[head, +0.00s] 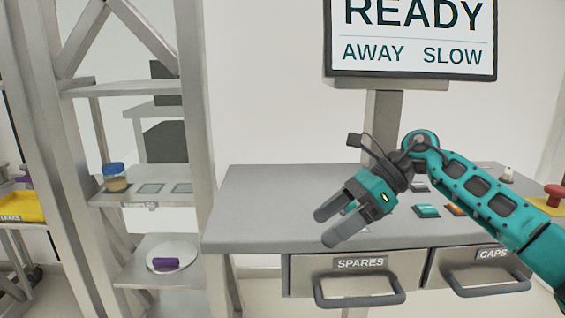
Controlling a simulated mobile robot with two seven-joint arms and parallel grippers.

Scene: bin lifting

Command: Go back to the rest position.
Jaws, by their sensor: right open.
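My right gripper (332,226) is teal with dark grey fingers. It is open and empty, in front of the grey bench (270,200) and above the drawer marked SPARES (345,280). Its arm comes in from the right edge of the head view. My left gripper does not show.
A screen (410,40) reads READY, AWAY and SLOW. A teal button (427,211) and a red knob (554,192) are on the bench. The CAPS drawer (480,272) is shut. Left, shelves hold a blue-lidded jar (115,178) and a plate (190,254) with a purple item (166,264).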

